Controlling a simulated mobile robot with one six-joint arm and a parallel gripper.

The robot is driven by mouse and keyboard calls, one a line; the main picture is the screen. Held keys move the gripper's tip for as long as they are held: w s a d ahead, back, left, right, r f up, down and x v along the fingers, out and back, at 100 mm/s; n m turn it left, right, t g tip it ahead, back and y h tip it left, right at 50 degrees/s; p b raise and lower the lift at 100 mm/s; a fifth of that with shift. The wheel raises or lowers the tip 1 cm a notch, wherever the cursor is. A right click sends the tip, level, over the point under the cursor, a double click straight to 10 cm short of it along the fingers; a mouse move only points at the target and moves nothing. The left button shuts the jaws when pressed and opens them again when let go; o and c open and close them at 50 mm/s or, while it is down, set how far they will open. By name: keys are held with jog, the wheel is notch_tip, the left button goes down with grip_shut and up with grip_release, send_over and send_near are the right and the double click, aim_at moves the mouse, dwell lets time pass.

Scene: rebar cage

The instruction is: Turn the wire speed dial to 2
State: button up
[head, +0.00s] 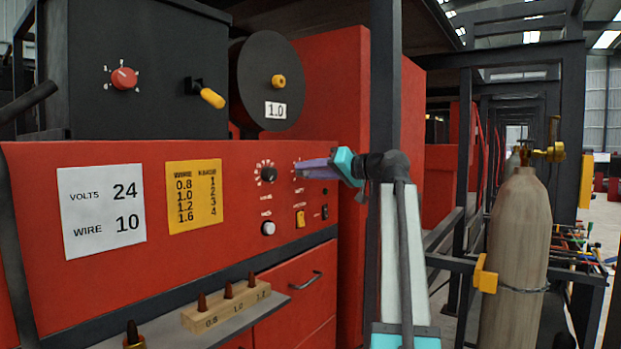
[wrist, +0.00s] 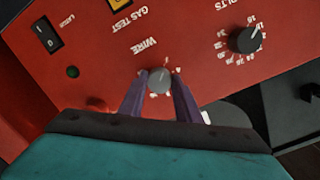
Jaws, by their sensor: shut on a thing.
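The wire speed dial (wrist: 159,80) is a grey round knob on the red panel, with the word WIRE beside it, upside down in the wrist view. My gripper (wrist: 159,84) has its two purple fingers on either side of this knob, shut on it. The numerals around it are partly hidden by the fingers, and its pointer setting is not readable. In the head view my gripper (head: 303,170) reaches the panel from the right and covers most of the dial. A white card (head: 102,212) reads VOLTS 24, WIRE 10.
The black volts knob (head: 268,174) sits left of my gripper. Below are a yellow switch (head: 300,218) and a pale knob (head: 268,228). A yellow range card (head: 194,196) and a red selector (head: 123,78) are further left. A gas cylinder (head: 515,260) stands at the right.

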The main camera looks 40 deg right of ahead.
dwell(0.3)
jog(key=o, duration=1.1)
jog(key=shift+c, duration=0.2)
jog(key=shift+s, duration=0.15)
jog(key=b+v, duration=0.1)
jog(key=v, duration=1.2)
jog(key=shift+s, duration=0.3)
jog(key=shift+s, duration=0.1)
